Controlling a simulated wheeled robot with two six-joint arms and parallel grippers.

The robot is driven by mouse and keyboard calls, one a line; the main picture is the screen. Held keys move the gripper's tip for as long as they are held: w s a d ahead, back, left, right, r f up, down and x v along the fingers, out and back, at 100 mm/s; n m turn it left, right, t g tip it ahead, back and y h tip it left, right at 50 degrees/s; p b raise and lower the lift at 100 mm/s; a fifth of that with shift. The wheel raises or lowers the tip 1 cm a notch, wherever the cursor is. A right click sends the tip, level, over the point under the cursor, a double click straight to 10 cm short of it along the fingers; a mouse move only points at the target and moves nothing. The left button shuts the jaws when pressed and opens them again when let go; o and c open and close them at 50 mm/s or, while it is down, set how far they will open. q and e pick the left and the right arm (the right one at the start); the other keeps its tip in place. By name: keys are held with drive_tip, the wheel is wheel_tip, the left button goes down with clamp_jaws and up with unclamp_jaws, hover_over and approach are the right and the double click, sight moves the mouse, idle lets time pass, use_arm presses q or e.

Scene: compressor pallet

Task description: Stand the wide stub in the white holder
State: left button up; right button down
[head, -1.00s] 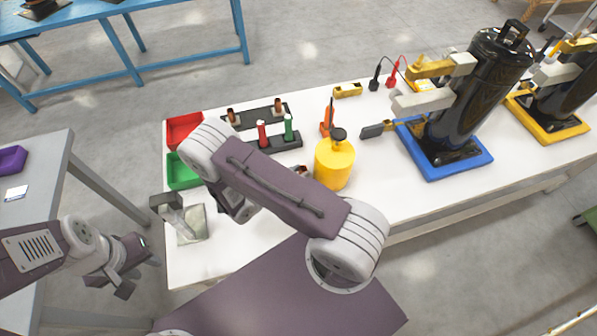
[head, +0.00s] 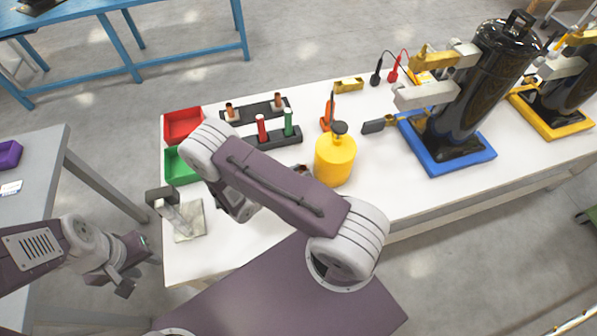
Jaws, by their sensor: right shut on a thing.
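My right arm reaches over the white table, and its dark wrist and gripper (head: 240,208) point down behind the forearm. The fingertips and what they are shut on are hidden. A small copper-coloured end (head: 302,169) shows just past the forearm; I cannot tell whether it is the wide stub. Copper stubs (head: 230,112) stand in the black rack at the back. I cannot make out the white holder; the forearm covers that part of the table. My left gripper (head: 135,275) is open and empty, off the table's left edge.
Red bin (head: 183,124) and green bin (head: 182,166) stand at the left. A grey plate with a post (head: 190,222) is at the front left. A black rack with red and green pieces (head: 275,140), a yellow bottle (head: 335,160) and a black compressor (head: 470,95) stand beyond my arm.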

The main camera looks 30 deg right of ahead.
drive_tip(key=shift+f, duration=0.3)
drive_tip(key=c, duration=1.1)
unclamp_jaws()
drive_tip(key=shift+a, duration=0.1)
drive_tip(key=v, duration=0.9)
drive_tip(key=shift+r+b, duration=0.1)
drive_tip(key=shift+b, duration=0.3)
